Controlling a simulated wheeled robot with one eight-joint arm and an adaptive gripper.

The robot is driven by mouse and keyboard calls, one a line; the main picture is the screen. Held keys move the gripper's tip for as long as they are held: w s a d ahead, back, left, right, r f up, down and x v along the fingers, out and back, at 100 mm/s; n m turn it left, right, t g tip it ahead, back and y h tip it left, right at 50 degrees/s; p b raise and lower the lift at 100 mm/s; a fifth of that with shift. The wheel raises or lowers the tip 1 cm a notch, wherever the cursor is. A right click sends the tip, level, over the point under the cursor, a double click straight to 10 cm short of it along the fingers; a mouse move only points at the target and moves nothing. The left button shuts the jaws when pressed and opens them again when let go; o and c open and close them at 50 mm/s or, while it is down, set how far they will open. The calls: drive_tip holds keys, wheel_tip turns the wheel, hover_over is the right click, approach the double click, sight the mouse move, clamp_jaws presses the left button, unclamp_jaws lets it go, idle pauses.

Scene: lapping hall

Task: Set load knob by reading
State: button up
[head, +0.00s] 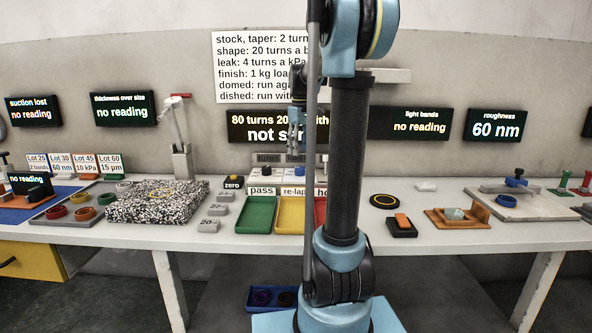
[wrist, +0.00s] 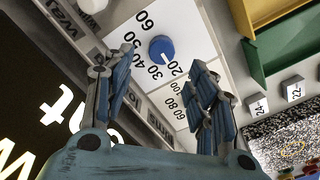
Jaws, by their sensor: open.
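A round blue knob (wrist: 161,48) with a white pointer mark sits on a white dial plate (wrist: 189,28) printed 20 to 60 in the wrist view. The mark points toward the 20 and 30 side; its exact setting is hard to tell. My gripper (wrist: 162,60) is open, its fingers on either side of the knob's line of sight, with no clear contact. In the head view my gripper (head: 297,115) hangs before the display, partly hidden by my arm. The roughness display (head: 496,125) reads 60 nm. The wall chart (head: 262,60) has a finish line about 1 kg load, partly hidden.
The dark display (head: 250,126) reads "80 turns 20", partly covered. Green (head: 257,215) and yellow (head: 290,215) trays lie before the panel. A speckled granite block (head: 150,205) stands left, with grey weights (head: 213,225) between. Another printed scale with 60, 80, 100 lies beside the knob's dial.

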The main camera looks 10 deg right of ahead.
sight(299, 167)
wheel_tip(299, 167, down, 8)
drive_tip(key=shift+f, duration=0.2)
idle(0.3)
drive_tip(key=c, duration=1)
drive_tip(key=shift+a, duration=0.2)
drive_tip(key=shift+c, duration=0.2)
